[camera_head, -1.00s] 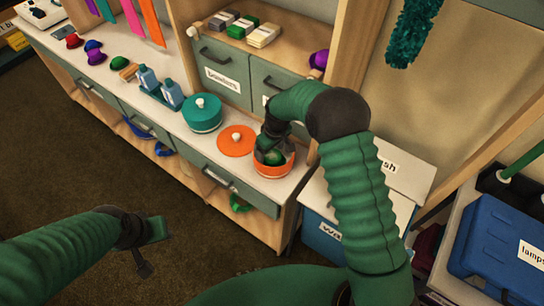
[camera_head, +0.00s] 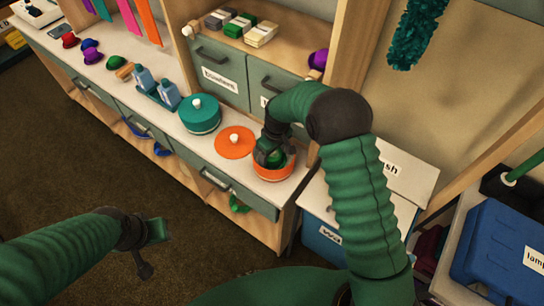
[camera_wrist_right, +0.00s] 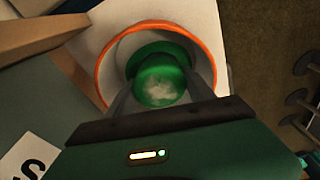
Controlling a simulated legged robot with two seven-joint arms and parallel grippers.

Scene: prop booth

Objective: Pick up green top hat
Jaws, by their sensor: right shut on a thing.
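The green top hat (camera_wrist_right: 160,85) sits inside an orange-rimmed round pot (camera_wrist_right: 103,70), seen from above in the right wrist view with its brim showing behind the crown. In the head view the hat (camera_head: 275,157) is partly hidden by my right gripper (camera_head: 270,152). That gripper reaches down into the orange pot (camera_head: 272,174) and is shut on the hat, one finger on each side. My left gripper (camera_head: 150,246) is empty and open, over the floor at lower left.
An orange lid (camera_head: 234,142) and a teal lidded pot (camera_head: 200,115) stand left of the orange pot on the counter (camera_head: 180,128). Blue bottles (camera_head: 157,87) and small coloured hats are farther left. A labelled bin (camera_head: 325,238) stands right of the counter.

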